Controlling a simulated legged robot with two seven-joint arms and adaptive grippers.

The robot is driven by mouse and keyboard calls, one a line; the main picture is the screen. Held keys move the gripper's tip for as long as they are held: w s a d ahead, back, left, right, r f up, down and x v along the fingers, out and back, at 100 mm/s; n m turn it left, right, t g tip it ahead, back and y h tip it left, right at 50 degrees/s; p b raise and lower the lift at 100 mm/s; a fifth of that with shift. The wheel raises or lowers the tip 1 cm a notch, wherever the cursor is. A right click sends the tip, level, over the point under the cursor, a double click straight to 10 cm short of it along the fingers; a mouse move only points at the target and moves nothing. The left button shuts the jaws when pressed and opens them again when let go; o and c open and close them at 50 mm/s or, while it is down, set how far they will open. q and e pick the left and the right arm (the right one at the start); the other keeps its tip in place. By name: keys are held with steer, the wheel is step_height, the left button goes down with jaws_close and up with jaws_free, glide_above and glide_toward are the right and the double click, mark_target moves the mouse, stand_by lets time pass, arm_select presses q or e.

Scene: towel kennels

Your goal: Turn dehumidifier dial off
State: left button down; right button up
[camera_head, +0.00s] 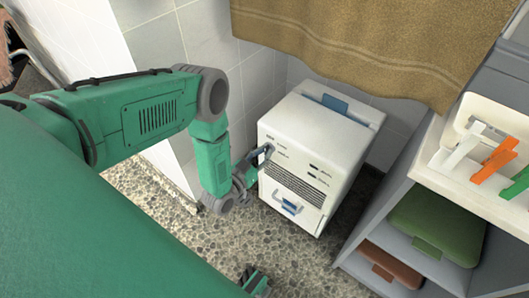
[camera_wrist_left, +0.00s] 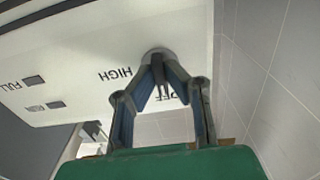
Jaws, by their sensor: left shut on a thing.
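The white dehumidifier (camera_head: 345,150) stands on the pebbled floor, with its dial near the upper left of its front. My left gripper (camera_head: 264,152) reaches the dial in the head view. In the left wrist view the grey dial (camera_wrist_left: 158,54) is between the fingertips of my left gripper (camera_wrist_left: 162,78), which is shut on it. The label HIGH is readable left of the dial, and the OFF label is partly hidden behind a finger. I cannot tell where the dial points.
A brown towel (camera_head: 360,35) hangs above and behind the dehumidifier. A grey shelf unit (camera_head: 400,195) on the right holds a green case (camera_head: 435,225) and a brown case (camera_head: 390,268). A tiled wall (camera_head: 205,45) stands close on the left. Pebbled floor (camera_head: 185,250) is clear in front.

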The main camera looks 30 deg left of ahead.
arm_select(q)
steer(key=shift+s+f, duration=0.25)
steer(key=shift+f, duration=0.05)
steer(key=c, duration=1.6)
jaws_free()
steer(key=shift+c, duration=0.2)
steer(key=shift+w, duration=0.1)
steer(key=shift+r, duration=0.1)
steer(key=s+a, duration=0.1)
steer(key=s, duration=1.1)
steer(key=shift+d, duration=0.1)
